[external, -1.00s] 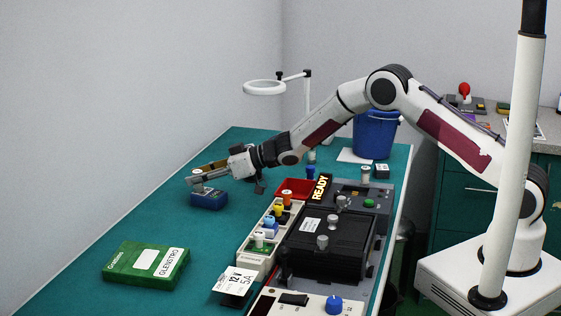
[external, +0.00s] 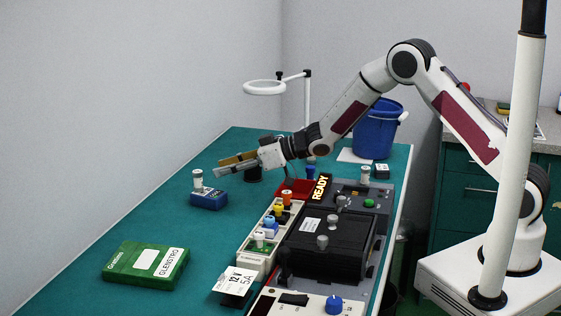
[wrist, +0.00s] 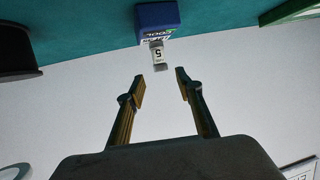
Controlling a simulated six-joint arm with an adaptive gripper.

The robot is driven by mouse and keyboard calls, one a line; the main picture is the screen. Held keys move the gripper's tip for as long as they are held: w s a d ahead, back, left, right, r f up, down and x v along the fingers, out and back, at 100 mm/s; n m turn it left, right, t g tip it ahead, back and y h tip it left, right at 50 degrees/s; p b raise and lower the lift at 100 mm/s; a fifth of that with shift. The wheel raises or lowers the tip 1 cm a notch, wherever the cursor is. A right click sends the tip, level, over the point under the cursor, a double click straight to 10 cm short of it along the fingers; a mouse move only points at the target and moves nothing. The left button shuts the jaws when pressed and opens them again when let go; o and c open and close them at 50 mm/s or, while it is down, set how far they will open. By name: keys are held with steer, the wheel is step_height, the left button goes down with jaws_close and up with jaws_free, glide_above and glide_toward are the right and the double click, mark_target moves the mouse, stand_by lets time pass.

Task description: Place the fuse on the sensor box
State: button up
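The fuse (external: 197,179), a small white and grey cylinder, stands upright on top of the blue sensor box (external: 208,200), towards its left side, in the external view. In the wrist view the fuse (wrist: 158,54) shows a "5" label and sits against the blue box (wrist: 158,16) near the top. My gripper (external: 218,165) is up and to the right of the fuse, apart from it. Its two fingers (wrist: 159,77) are spread in the wrist view, with nothing between them.
A green carton (external: 146,265) lies at the front left. A dark round object (external: 252,174) stands behind the gripper. The test console (external: 325,240) and a rack of coloured fuses (external: 262,247) fill the right side. The teal table left of the rack is largely clear.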

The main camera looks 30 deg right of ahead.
steer(key=shift+v, duration=1.55)
steer(key=shift+r, duration=0.1)
